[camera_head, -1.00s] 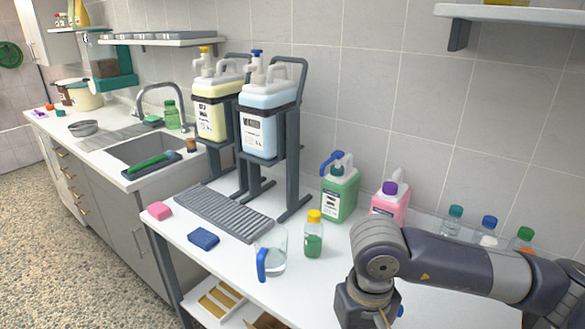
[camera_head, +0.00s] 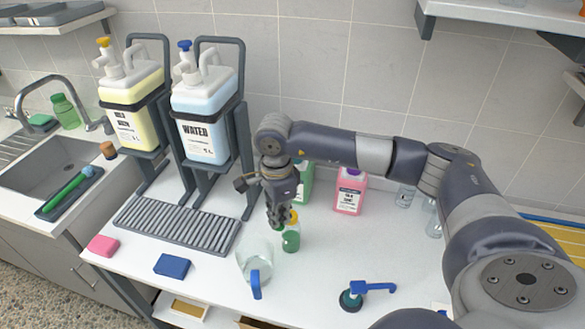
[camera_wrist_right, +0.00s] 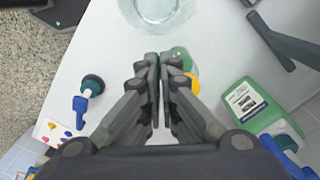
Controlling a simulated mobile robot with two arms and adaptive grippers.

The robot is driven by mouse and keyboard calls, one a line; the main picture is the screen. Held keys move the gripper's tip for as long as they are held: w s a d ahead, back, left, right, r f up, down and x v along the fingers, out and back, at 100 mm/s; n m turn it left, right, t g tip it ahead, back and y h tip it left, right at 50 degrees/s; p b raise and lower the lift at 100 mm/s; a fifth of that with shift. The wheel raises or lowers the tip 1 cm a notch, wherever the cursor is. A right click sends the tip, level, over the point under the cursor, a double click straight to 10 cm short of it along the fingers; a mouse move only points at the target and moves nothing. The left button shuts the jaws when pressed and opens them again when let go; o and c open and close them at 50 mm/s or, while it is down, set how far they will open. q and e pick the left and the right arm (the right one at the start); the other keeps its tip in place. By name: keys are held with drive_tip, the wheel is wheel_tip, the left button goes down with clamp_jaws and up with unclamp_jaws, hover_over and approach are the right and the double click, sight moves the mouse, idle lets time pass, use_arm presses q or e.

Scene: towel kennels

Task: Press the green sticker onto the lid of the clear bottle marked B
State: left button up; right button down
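My right gripper (camera_head: 279,220) points down beside a small yellow-capped bottle with green liquid (camera_head: 291,241). In the right wrist view its fingers (camera_wrist_right: 158,60) are nearly together with no object visible between them, and the yellow cap (camera_wrist_right: 192,84) is just to their right. Two clear bottles stand at the right near the wall, one farther left (camera_head: 404,196) and one partly behind my arm (camera_head: 433,222). Their lids are mostly hidden and no letter B is readable. A white sheet with small coloured stickers (camera_wrist_right: 50,132) lies at lower left in the right wrist view. My left gripper is not visible.
A blue-handled jug (camera_head: 256,268) stands just left of the yellow-capped bottle. A green container (camera_head: 304,188) and a pink one (camera_head: 350,192) stand behind. A ribbed drain tray (camera_head: 180,224) and dispensers are left.

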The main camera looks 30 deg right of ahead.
sight(293, 214)
drive_tip(key=w+d+m+p, duration=0.1)
drive_tip(key=d+m, duration=0.1)
drive_tip(key=w+d+r+m+p, duration=0.1)
drive_tip(key=d+m+p, duration=0.1)
drive_tip(key=m, duration=0.1)
drive_tip(key=w+d+r+m+p, duration=0.1)
drive_tip(key=m, duration=0.1)
drive_tip(key=shift+w+d+r+m, duration=0.1)
drive_tip(key=shift+d+r+m, duration=0.1)
drive_tip(key=shift+d+m, duration=0.15)
drive_tip(key=shift+w+d+m, duration=0.1)
drive_tip(key=shift+d+m, duration=0.15)
drive_tip(key=shift+d, duration=0.05)
drive_tip(key=shift+f, duration=0.55)
drive_tip(key=shift+f+b, duration=0.95)
drive_tip(key=shift+f, duration=0.5)
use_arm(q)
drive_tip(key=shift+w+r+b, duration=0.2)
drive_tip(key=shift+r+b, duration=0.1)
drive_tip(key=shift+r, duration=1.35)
use_arm(e)
drive_tip(key=shift+f, duration=0.6)
use_arm(q)
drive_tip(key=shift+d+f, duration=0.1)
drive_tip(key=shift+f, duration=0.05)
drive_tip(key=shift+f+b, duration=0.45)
drive_tip(key=shift+b, duration=0.2)
use_arm(e)
drive_tip(key=shift+f, duration=0.55)
